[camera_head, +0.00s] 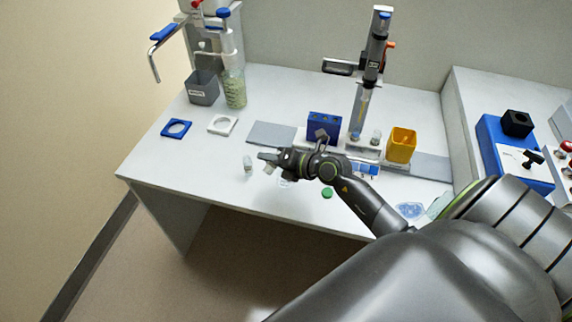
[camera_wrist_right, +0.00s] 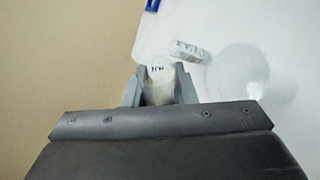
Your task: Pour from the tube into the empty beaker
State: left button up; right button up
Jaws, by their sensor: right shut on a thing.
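My right gripper (camera_head: 264,158) is above the front part of the white bench. In the right wrist view the gripper (camera_wrist_right: 158,88) is shut on a small translucent tube (camera_wrist_right: 158,82) with whitish contents and dark marks. In the head view the fingers mostly hide this tube. A clear, round beaker (camera_wrist_right: 240,72) that looks empty is on the bench to the right of the gripper in the wrist view. It shows only faintly in the head view (camera_head: 284,183), below the gripper. A small labelled clear container (camera_wrist_right: 188,50) is just beyond the fingers; it also shows in the head view (camera_head: 248,166). My left gripper is not in view.
A blue rack (camera_head: 324,125), a yellow container (camera_head: 401,145) and a tall upright device (camera_head: 371,75) stand behind my arm. A green cap (camera_head: 327,193) lies near the front edge. A grey bin (camera_head: 203,88) and a bottle (camera_head: 235,90) are at the back left. The left front bench is clear.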

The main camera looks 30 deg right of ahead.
jog(key=shift+a+r+m+y+b, duration=0.1)
jog(key=shift+r+m+y+b, duration=0.35)
jog(key=shift+b, duration=0.4)
jog(key=shift+a+r+m+y+b, duration=0.1)
jog(key=shift+m+y+b, duration=0.15)
jog(key=shift+m+b, duration=0.45)
dwell(3.0)
jog(key=shift+d+r+m+y, duration=0.15)
jog(key=shift+r+m+y, duration=0.2)
jog(key=shift+m+y, duration=0.2)
dwell(2.8)
jog(key=shift+h, duration=0.25)
